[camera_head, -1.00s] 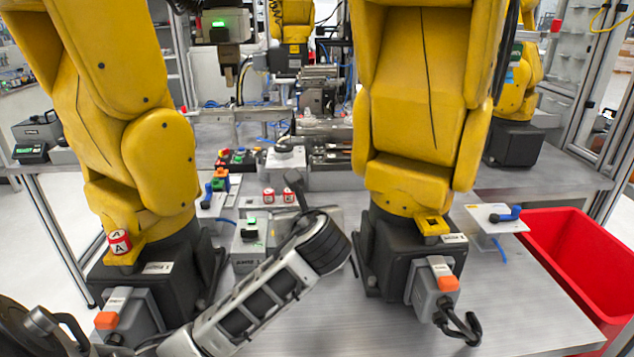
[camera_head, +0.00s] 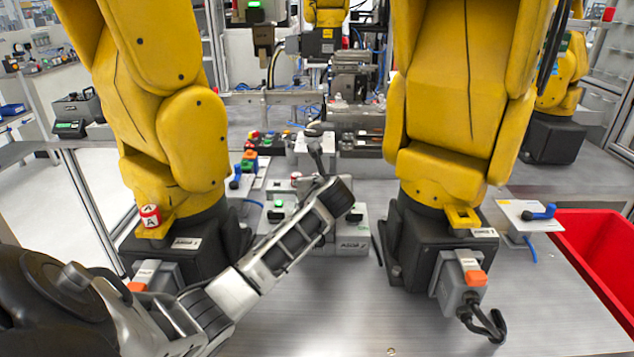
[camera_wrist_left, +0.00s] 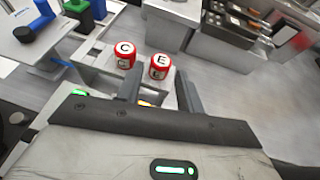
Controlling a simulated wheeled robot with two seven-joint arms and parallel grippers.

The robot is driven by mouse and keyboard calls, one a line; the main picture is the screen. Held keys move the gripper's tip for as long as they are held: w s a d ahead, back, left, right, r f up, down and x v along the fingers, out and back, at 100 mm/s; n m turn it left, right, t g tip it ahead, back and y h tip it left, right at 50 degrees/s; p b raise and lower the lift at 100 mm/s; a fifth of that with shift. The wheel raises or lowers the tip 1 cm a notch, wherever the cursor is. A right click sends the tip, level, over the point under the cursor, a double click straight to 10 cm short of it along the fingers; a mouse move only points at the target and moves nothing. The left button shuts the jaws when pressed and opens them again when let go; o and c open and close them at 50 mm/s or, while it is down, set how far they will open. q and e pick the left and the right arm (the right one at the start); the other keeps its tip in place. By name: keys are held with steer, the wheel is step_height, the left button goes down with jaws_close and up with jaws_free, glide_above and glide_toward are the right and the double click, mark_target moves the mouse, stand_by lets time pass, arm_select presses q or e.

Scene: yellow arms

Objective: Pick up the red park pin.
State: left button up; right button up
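Two red-and-white lettered pins stand side by side on a grey fixture in the left wrist view: pin C (camera_wrist_left: 124,54) and pin E (camera_wrist_left: 159,66). Which pin the task means cannot be told from the labels. My left gripper (camera_wrist_left: 160,82) is open, its two fingers apart and pointing towards these pins, with pin E beyond the gap. In the head view my left arm reaches from lower left over the fixture (camera_head: 350,240) and hides part of it; a bit of one pin (camera_head: 296,176) shows. Another pin, A (camera_head: 150,216), sits on the left yellow arm's base. My right gripper is not in view.
Big yellow robot arms stand left (camera_head: 175,120) and right (camera_head: 455,100) of the fixture on a metal table (camera_head: 340,310). A red bin (camera_head: 600,250) is at the right. The front table middle is clear.

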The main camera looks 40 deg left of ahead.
arm_select(q)
steer(key=shift+x, duration=1.05)
steer(key=c, duration=0.8)
steer(key=shift+o, duration=0.2)
steer(key=shift+r, duration=0.15)
